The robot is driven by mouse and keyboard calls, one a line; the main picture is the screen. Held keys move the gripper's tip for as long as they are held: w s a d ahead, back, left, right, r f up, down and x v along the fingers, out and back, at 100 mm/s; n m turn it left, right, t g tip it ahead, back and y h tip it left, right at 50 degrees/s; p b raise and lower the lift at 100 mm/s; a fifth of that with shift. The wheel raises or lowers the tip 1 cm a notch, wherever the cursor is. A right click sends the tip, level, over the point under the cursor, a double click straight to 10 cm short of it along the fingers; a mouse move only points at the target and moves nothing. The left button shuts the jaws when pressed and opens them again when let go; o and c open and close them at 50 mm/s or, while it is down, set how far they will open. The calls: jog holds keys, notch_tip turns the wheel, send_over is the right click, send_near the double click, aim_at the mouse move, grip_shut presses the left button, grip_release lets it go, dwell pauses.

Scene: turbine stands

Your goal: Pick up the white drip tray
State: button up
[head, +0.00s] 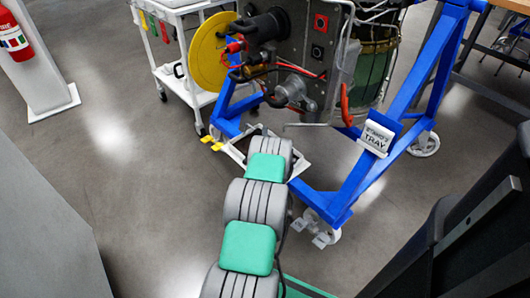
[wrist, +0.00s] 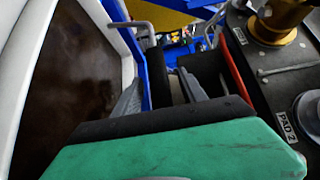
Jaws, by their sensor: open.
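The white drip tray (wrist: 70,90) fills the left of the wrist view, with a white rim and a dark brown, stained-looking inside. In the head view, parts of its white rim (head: 301,165) show low under the engine on either side of my arm, which hides the rest. My gripper (wrist: 160,88) is open, its two grey fingers apart. In the wrist view the fingers are to the right of the tray's rim; I cannot tell whether they touch it. My arm hides the gripper in the head view.
The blue stand (head: 347,190) carries the engine (head: 310,40) above the tray, with a TRAY sign (head: 376,138) on its beam. A white cart (head: 172,75) stands behind at left. A dark object (head: 470,235) is at lower right.

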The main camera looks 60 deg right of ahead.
jog(key=shift+c, duration=0.4)
grip_shut()
dwell(0.6)
jog(key=shift+r, duration=0.1)
